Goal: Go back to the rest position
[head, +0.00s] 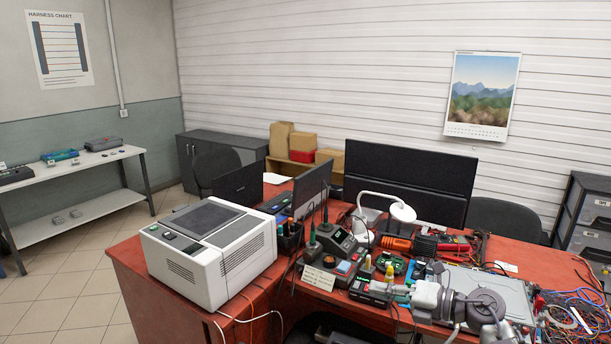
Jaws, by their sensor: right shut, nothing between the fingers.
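My right arm comes in from the lower right over the red desk (125,262). My right gripper (392,290) points left, in front of small electronic devices at the desk's front part. Its fingers are shut and hold nothing. They look small and partly blend with the dark devices behind, so I cannot tell how high they are above the desk. My left gripper is out of view. No coolant hoses can be made out.
A white boxy machine (207,250) stands on the desk's left part. A soldering station (337,240), a desk lamp (402,212), monitors (408,184) and tangled wires (578,316) crowd the rest. The tiled floor (65,300) at left is clear.

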